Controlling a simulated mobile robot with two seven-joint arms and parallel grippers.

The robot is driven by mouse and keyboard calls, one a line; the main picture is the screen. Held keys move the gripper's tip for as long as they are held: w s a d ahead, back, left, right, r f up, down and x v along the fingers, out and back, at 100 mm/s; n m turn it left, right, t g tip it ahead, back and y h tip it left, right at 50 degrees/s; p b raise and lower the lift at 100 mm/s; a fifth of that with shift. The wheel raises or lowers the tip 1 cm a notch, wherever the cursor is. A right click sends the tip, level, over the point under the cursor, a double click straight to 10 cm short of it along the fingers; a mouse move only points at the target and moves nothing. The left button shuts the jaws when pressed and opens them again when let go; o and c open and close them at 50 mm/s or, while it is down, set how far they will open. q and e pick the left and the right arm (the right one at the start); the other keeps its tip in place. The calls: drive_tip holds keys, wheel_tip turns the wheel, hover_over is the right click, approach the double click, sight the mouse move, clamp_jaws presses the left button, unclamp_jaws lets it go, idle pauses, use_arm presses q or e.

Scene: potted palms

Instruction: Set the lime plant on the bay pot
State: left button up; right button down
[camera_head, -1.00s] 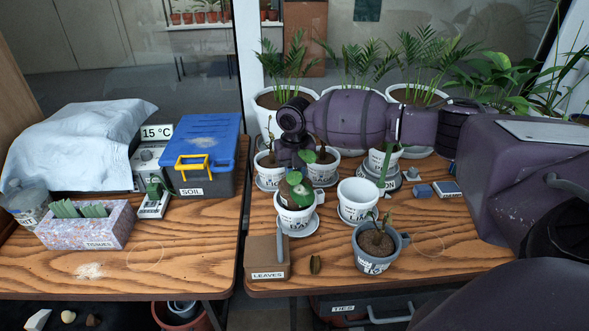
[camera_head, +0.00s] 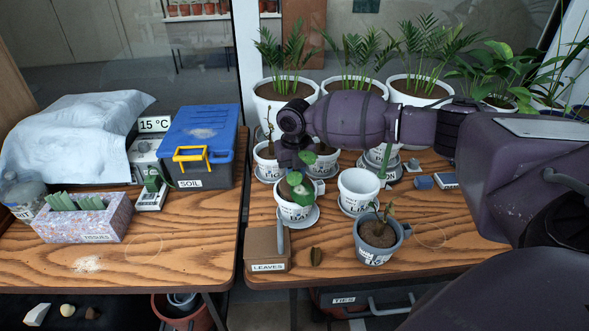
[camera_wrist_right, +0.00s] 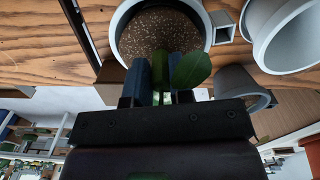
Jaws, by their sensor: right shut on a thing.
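The lime plant (camera_head: 303,194), with its green leaves, is at the white bay pot (camera_head: 295,212) on the right table. Brown soil shows at the pot's mouth. My right gripper (camera_head: 297,166) is over this pot, shut on the lime plant. Its fingertips are mostly hidden in the head view. Whether the roots rest on the pot is unclear. The white lime pot (camera_head: 358,189) stands empty to the right. My left gripper is out of view.
A grey potted seedling (camera_head: 377,240) stands in front. Small potted plants (camera_head: 324,163) stand close behind the bay pot. A leaves box (camera_head: 266,250) is at front left. Big potted palms (camera_head: 284,90) line the back. The right table's front right is clear.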

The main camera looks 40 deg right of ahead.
sight(295, 180)
drive_tip(key=shift+f+b, duration=0.5)
drive_tip(key=shift+f, duration=1)
drive_tip(key=shift+c, duration=2.3)
unclamp_jaws()
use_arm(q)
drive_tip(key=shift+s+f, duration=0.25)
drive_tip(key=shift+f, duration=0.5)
use_arm(e)
drive_tip(key=shift+r, duration=0.15)
drive_tip(key=shift+r+p, duration=2.05)
drive_tip(key=shift+r, duration=1.9)
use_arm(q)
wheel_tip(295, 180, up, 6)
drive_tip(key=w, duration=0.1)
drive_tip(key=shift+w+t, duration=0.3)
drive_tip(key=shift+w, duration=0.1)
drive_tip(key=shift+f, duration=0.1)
use_arm(e)
drive_tip(key=shift+f, duration=0.1)
